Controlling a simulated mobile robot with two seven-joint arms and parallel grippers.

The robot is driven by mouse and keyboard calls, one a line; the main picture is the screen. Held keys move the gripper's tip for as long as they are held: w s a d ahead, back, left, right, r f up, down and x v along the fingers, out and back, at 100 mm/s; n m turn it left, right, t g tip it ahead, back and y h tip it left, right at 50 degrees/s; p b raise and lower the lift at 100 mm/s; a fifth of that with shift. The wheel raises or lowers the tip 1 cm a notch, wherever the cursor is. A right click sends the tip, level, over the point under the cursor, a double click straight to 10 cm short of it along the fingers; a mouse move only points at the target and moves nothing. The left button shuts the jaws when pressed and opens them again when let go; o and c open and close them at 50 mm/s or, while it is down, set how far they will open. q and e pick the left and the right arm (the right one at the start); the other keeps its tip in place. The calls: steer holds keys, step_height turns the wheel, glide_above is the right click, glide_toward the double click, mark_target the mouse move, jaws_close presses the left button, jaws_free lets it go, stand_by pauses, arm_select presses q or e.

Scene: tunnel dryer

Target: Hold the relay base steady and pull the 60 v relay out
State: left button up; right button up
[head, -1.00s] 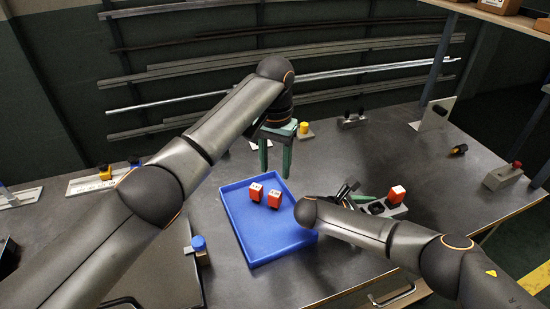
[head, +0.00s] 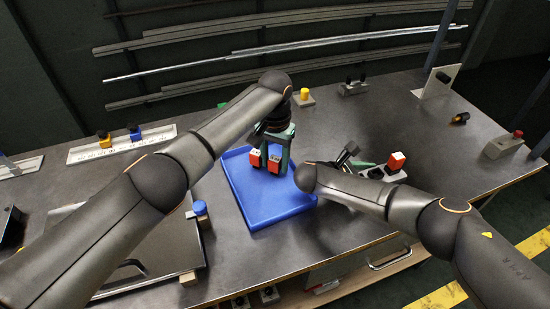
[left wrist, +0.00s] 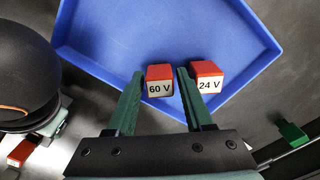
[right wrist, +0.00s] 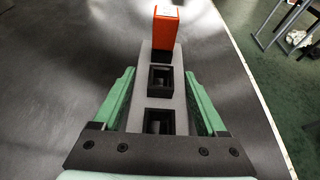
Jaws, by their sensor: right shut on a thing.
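The 60 V relay (left wrist: 160,82), a red block with a white label, lies in the blue tray (head: 291,207). The 24 V relay (left wrist: 207,80) lies beside it; it also shows in the head view (head: 256,156). My left gripper (left wrist: 160,92) is open, its fingers on either side of the 60 V relay, one between the two relays. Whether they touch is unclear. My right gripper (right wrist: 158,85) is shut on the grey relay base (right wrist: 158,105), a finger on each long side.
A blue-capped item (head: 200,208) stands left of the tray. A yellow-knobbed block (head: 304,95) and a dark-knobbed block (head: 353,88) stand behind. A red-button box (head: 505,146) stands near the right edge. A green piece (left wrist: 293,133) lies outside the tray.

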arm_select(q)
jaws_close()
stand_by(0.7)
